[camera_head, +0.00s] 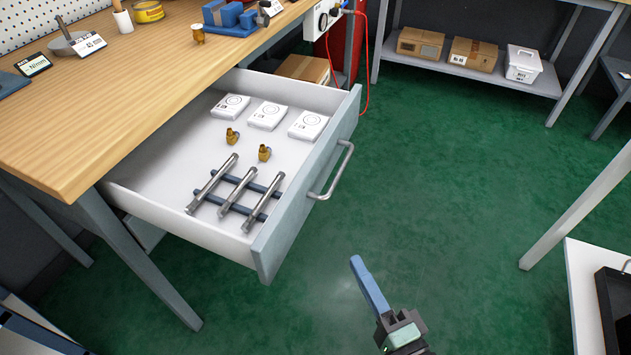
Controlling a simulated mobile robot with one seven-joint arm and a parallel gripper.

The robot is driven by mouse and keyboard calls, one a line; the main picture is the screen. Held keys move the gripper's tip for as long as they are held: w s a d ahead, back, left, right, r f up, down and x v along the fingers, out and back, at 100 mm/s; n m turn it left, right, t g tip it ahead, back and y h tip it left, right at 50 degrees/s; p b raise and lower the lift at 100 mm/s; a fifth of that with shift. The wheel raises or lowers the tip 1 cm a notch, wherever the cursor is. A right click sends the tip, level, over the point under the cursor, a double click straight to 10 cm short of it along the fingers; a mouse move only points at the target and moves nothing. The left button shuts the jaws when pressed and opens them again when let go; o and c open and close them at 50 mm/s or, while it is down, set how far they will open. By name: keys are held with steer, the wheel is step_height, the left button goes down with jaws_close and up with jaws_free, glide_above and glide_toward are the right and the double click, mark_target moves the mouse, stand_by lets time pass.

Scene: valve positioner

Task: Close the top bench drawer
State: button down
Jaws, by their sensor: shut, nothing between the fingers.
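The top bench drawer (309,208) is pulled out from under the wooden bench (150,90). Its grey front carries a curved metal bar handle (331,172). Inside lie three white boxes, two brass fittings (264,153) and three metal rods on blue strips. My gripper (361,268) is at the bottom centre, in front of the drawer and below the handle in the picture. Its blue fingers are shut together and empty. It is apart from the drawer front and the handle.
Green floor (450,200) lies open to the right of the drawer. A low shelf (475,75) with cardboard boxes stands at the back. A white surface (583,290) with a dark item is at lower right. A bench leg (140,255) stands left of the drawer. A red cable hangs behind it.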

steer(key=b, duration=0.1)
glide_toward(305, 200)
steer(key=w+d, duration=0.1)
steer(key=w, duration=0.3)
steer(key=shift+w+a+f, duration=0.1)
steer(key=shift+w+a, duration=0.15)
steer(key=shift+a, duration=0.35)
steer(key=shift+w+a, duration=0.2)
steer(key=shift+a, duration=0.4)
steer(key=shift+w+a+f, duration=0.1)
steer(key=shift+w+a, duration=0.15)
steer(key=shift+a, duration=0.4)
